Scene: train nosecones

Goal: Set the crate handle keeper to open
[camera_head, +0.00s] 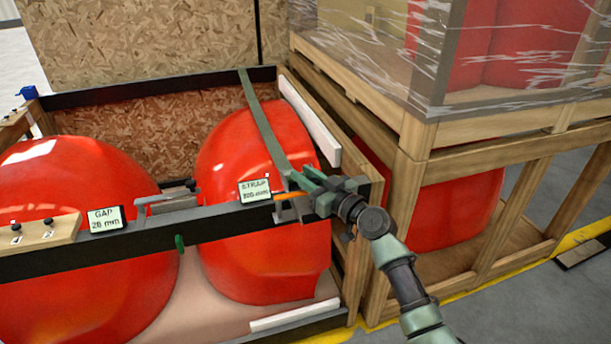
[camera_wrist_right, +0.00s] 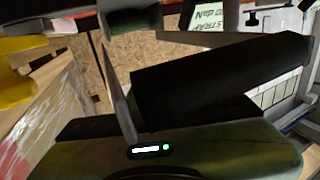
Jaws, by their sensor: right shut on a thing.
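The red crate's dark front rail (camera_head: 225,222) crosses the head view. The green strap (camera_head: 262,125) comes down over the right red dome to this rail. My right gripper (camera_head: 300,192) is at the rail's right end, by the strap's lower end, shut on a dark handle. In the right wrist view a thick black bar, seemingly this handle (camera_wrist_right: 205,75), lies between the jaws. A small orange part (camera_head: 288,196) shows just left of the jaws; I cannot tell whether it is the keeper. The gripper hides much of the fitting. My left gripper is not in view.
A STRAP display (camera_head: 255,190) stands on the rail close to my right gripper. A GAP display (camera_head: 105,219) and a metal latch-like fitting (camera_head: 167,204) are farther left. A wrapped crate on a wooden frame (camera_head: 410,175) stands close on the right.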

